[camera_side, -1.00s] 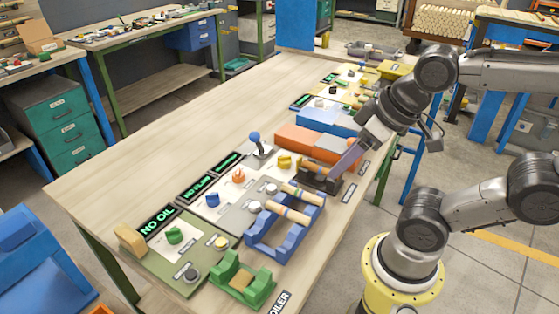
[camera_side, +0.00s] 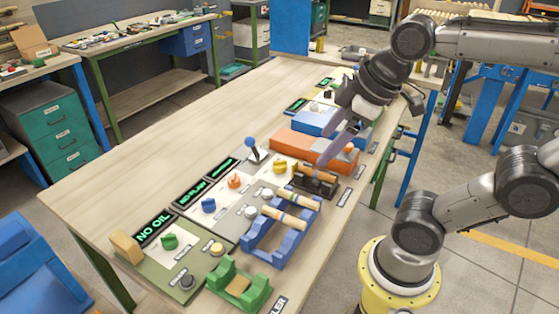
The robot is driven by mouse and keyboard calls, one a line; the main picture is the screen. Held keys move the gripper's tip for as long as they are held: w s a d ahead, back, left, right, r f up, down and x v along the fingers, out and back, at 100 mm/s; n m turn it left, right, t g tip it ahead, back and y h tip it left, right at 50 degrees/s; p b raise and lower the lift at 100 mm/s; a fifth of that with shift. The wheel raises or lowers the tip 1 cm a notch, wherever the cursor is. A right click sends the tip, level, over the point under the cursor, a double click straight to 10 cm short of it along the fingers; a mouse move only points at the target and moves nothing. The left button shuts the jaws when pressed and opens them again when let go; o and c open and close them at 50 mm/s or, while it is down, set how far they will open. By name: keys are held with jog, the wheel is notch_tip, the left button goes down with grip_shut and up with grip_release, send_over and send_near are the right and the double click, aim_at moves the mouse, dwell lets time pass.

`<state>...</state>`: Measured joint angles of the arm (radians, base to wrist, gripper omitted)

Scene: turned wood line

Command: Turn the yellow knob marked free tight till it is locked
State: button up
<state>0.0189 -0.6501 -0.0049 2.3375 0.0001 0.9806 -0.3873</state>
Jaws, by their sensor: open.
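A small yellow knob (camera_side: 280,166) sits on the pale panel on the bench, beside the long orange block. Its free and tight marks are too small to read, so I cannot tell its setting. My gripper (camera_side: 354,163) is up and to the right of the knob, over the front side of the bench by the orange block. Its two long grey fingers point down, apart and with nothing seen between them. It does not touch the knob.
An orange knob (camera_side: 234,181), a blue knob (camera_side: 208,205) and a blue-balled lever (camera_side: 251,144) stand near the yellow knob. A blue rack (camera_side: 272,236) holds wooden spindles. The orange block (camera_side: 300,146) lies close by. The bench's left part (camera_side: 150,140) is clear.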

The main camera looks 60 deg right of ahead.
jog(key=w+d+r+n+g, duration=0.1)
jog(key=w+d+r+n, duration=0.1)
jog(key=w, duration=0.5)
jog(key=g, duration=0.4)
send_over(279, 161)
notch_tip(279, 161, down, 11)
notch_tip(279, 161, down, 13)
jog(key=shift+f, duration=0.15)
jog(key=shift+c, duration=0.2)
grip_shut()
